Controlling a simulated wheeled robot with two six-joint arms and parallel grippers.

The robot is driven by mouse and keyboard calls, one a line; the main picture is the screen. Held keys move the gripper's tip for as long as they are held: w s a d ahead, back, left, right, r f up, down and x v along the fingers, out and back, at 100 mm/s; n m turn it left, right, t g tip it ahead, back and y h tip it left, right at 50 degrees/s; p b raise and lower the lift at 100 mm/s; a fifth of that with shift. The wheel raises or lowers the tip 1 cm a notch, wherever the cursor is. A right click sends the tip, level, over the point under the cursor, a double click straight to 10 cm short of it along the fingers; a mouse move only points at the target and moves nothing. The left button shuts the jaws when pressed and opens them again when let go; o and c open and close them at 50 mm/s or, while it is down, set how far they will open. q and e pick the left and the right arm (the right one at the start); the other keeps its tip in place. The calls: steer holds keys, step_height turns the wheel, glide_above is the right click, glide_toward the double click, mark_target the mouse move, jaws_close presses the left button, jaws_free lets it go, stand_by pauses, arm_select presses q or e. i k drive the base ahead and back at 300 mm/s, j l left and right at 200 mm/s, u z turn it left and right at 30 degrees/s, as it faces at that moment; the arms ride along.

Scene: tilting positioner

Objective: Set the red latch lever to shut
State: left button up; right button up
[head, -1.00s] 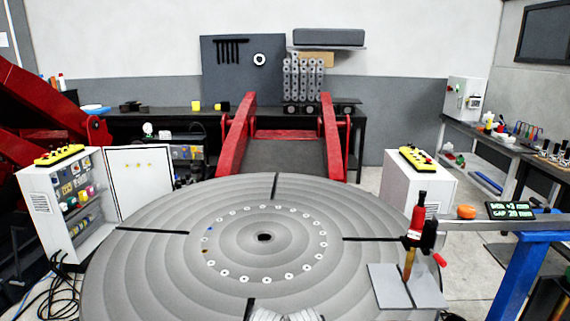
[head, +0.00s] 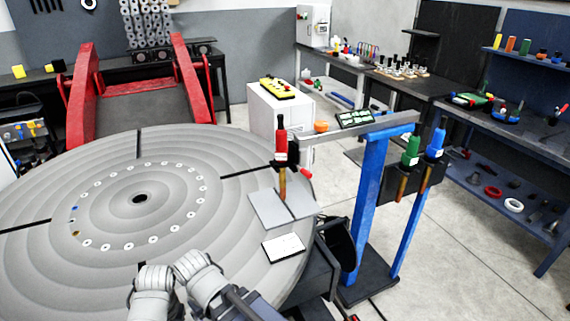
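A short red handle (head: 305,173) sticks out low to the right from a black clamp (head: 290,158) at the end of a grey beam, above the turntable's right side. It may be the red latch lever; its shut or open setting cannot be read. The clamp holds a red-topped torch (head: 281,135) upright, its brass tip over two grey plates (head: 283,208). My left gripper (head: 152,281) and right gripper (head: 193,266) are grey shapes side by side low over the turntable's near part. Both are apart from the red handle. Their fingers cannot be made out.
The grey turntable (head: 110,225) fills the left. A white card (head: 284,248) lies near its right edge. A blue stand (head: 372,200) carries the beam, with green (head: 411,150) and blue (head: 435,145) torches beside it. Floor (head: 460,260) at lower right is clear.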

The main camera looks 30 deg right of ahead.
mark_target(304, 171)
steer(key=k+l+z, duration=0.45)
steer(key=l+z, duration=0.25)
